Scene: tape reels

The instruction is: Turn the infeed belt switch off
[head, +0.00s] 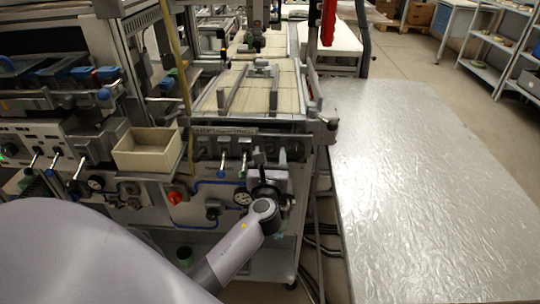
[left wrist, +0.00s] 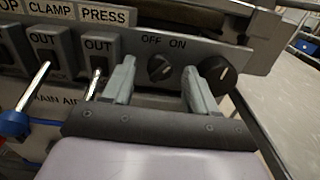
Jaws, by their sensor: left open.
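A dark rotary switch (left wrist: 161,68) sits under OFF and ON marks on the grey panel in the left wrist view. Its pointer seems to lean up and right, on the ON side. No infeed belt label is readable. My left gripper (left wrist: 159,84) is open, with one finger to the left of this switch and one to its right, the right finger in front of the neighbouring knob's edge. I cannot tell whether the fingers touch the panel. In the head view my left gripper (head: 267,178) is at the panel's right end, its fingers hard to make out. My right gripper is not in view.
A round black knob (left wrist: 217,74) is close beside the right finger. Toggle levers (left wrist: 34,85) marked OUT stick out on the left. A beige box (head: 147,151) stands left of the panel. A bare silvery table (head: 430,180) fills the right.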

